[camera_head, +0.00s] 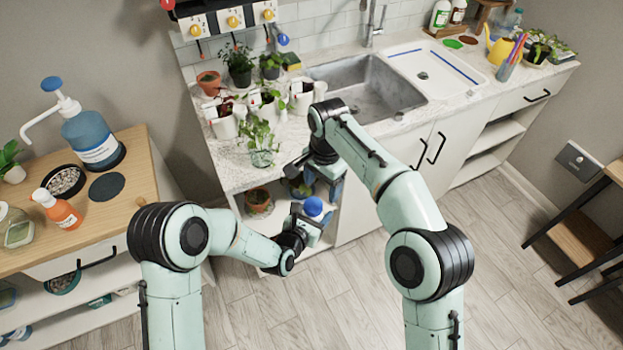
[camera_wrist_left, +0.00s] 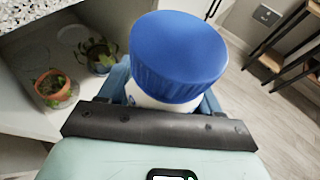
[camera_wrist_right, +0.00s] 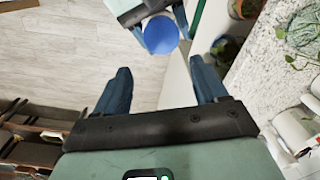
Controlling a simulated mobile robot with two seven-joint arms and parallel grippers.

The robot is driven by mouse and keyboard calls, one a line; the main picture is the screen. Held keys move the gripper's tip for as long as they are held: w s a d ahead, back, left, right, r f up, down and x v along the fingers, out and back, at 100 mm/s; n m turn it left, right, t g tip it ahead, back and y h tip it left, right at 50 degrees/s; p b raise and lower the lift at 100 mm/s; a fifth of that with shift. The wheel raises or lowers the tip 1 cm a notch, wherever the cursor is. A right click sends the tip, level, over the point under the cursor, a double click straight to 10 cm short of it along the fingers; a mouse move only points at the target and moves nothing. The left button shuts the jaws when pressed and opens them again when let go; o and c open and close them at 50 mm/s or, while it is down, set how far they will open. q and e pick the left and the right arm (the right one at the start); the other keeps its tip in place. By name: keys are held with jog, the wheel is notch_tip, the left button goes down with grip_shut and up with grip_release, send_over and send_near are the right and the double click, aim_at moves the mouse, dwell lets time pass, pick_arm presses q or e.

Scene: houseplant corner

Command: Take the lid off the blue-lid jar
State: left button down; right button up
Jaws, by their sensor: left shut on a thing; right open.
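The blue-lid jar has a ribbed blue lid (camera_head: 313,206) on a white body (camera_wrist_left: 150,101). My left gripper (camera_head: 306,221) is shut on the jar's body, below the lid, and holds it in the air in front of the counter's lower shelf. The left wrist view shows the lid (camera_wrist_left: 178,55) on the jar, with blue fingers on both sides of the body. My right gripper (camera_head: 323,181) is open and empty, above the jar. In the right wrist view the lid (camera_wrist_right: 161,35) lies beyond the open fingertips, apart from them. The jar's lower part is hidden.
Potted plants (camera_head: 258,200) stand on the shelf under the counter, close behind the jar. The counter edge (camera_head: 235,184) is near my right gripper. A wooden cabinet top (camera_head: 120,205) with bottles is at the left. The floor (camera_head: 345,290) in front is clear.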

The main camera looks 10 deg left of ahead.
aim_at(310, 205)
jog(key=shift+s+a+r, duration=0.3)
jog(key=shift+a+r, duration=0.25)
jog(key=shift+r, duration=0.05)
jog(key=shift+s+a+r, duration=0.25)
jog(key=shift+a+r, duration=0.25)
jog(key=shift+r, duration=0.1)
jog(key=shift+s+a, duration=0.1)
jog(key=shift+a, duration=0.05)
notch_tip(310, 205, down, 8)
jog(key=shift+r, duration=0.15)
jog(key=shift+a, duration=0.1)
jog(key=c, duration=1.1)
jog(key=n, duration=0.5)
jog(key=shift+r, duration=0.1)
jog(key=n, duration=0.5)
